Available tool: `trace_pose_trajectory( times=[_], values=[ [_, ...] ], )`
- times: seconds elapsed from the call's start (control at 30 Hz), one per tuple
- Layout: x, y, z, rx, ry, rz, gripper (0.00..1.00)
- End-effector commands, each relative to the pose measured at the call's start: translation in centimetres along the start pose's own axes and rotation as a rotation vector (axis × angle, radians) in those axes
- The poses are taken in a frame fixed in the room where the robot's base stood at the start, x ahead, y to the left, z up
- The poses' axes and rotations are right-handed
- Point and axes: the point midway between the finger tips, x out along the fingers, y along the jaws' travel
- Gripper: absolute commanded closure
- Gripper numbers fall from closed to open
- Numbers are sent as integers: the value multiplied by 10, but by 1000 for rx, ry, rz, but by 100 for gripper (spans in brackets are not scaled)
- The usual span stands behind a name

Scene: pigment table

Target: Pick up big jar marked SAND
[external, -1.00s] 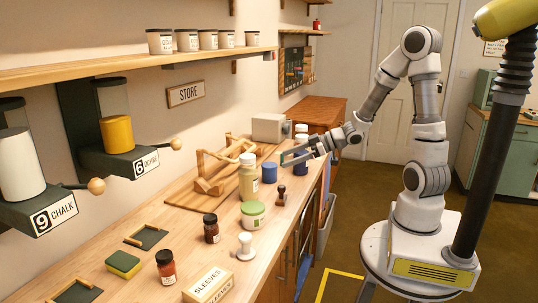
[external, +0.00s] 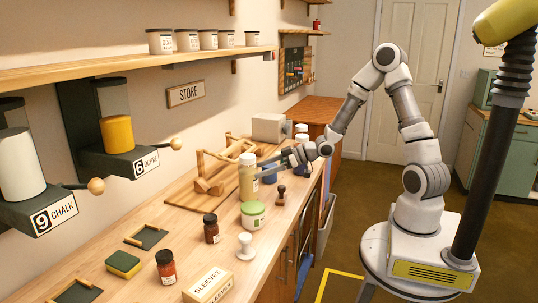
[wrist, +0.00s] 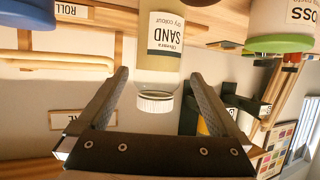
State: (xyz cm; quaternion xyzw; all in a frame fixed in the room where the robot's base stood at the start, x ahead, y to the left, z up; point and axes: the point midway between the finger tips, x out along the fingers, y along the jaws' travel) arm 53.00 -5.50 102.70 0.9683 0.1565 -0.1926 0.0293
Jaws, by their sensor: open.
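The big SAND jar (external: 248,182) stands upright on the wooden counter, with tan contents and a pale lid. In the wrist view, which is upside down, its SAND label faces me and the jar (wrist: 165,45) is centred ahead, its white lid in line with the gap between my fingers. My gripper (external: 268,170) is level with the jar's upper body, just to its right in the external view. Its two fingers (wrist: 158,74) are open, with nothing held. I cannot tell whether the fingertips reach around the jar.
A green-lidded jar (external: 253,215) stands close in front of the SAND jar, and a dark stamp (external: 281,196) to its right. A blue container (external: 268,175) is partly hidden behind my gripper. A wooden rack (external: 212,178) stands behind. Dark-lidded jars (external: 211,228) are nearer the camera.

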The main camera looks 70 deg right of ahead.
Motion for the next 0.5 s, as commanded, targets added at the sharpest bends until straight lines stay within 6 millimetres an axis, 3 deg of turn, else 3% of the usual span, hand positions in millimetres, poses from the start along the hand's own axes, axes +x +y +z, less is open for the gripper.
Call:
trace_pose_trajectory(
  times=[0.23,0.5],
  values=[
    [19,0,1,1,0,-1,0],
    [56,2,1,1,0,-1,0]
  ],
)
